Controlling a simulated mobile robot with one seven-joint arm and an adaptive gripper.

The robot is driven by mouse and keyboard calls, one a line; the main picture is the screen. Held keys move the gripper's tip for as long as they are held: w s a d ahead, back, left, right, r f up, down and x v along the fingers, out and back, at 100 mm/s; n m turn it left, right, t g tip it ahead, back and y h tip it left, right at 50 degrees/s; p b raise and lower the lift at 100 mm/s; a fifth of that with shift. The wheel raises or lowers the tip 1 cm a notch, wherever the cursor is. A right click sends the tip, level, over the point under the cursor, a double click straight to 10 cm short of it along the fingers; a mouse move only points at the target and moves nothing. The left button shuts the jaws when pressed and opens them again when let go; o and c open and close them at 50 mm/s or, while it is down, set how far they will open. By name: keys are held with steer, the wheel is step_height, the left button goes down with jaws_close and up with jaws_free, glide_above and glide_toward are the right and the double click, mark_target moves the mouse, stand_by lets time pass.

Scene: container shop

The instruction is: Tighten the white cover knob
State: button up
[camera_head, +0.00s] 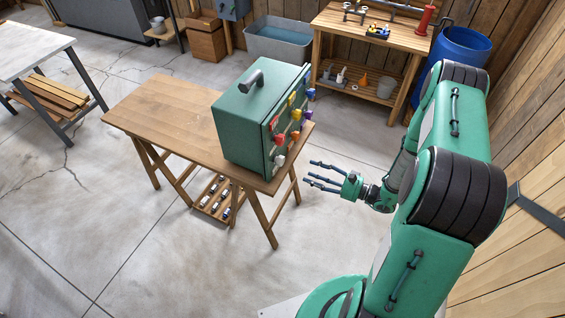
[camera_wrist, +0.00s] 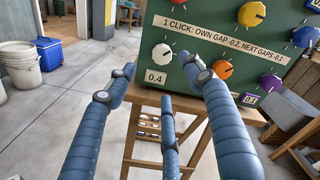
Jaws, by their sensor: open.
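The white cover knob (camera_wrist: 162,53) shows in the wrist view on the front of a green box (camera_wrist: 205,58), near its lower left edge. A tag reading 0.4 (camera_wrist: 157,77) is below it. In the head view the white knob (camera_head: 280,160) is low on the box's right-facing panel. My gripper (camera_head: 313,174) has three blue fingers, spread open and empty, apart from the panel on its right. In the wrist view the open fingers (camera_wrist: 160,79) point toward the panel, with the white knob beyond the two upper fingertips.
Yellow (camera_wrist: 251,14), orange (camera_wrist: 223,69) and purple (camera_wrist: 271,82) knobs are close to the white one. A strip (camera_wrist: 220,40) reads "1 CLICK: OWN GAP -0.2, NEXT GAPS -0.1". The box stands on a wooden table (camera_head: 155,110). Open floor lies between the table and my arm.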

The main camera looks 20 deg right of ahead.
mark_target(283, 162)
steer(key=shift+d+f, duration=0.15)
steer(key=shift+f, duration=0.1)
stand_by(0.3)
steer(key=shift+x, duration=6.9)
steer(key=shift+w, duration=0.1)
steer(key=c, duration=1.2)
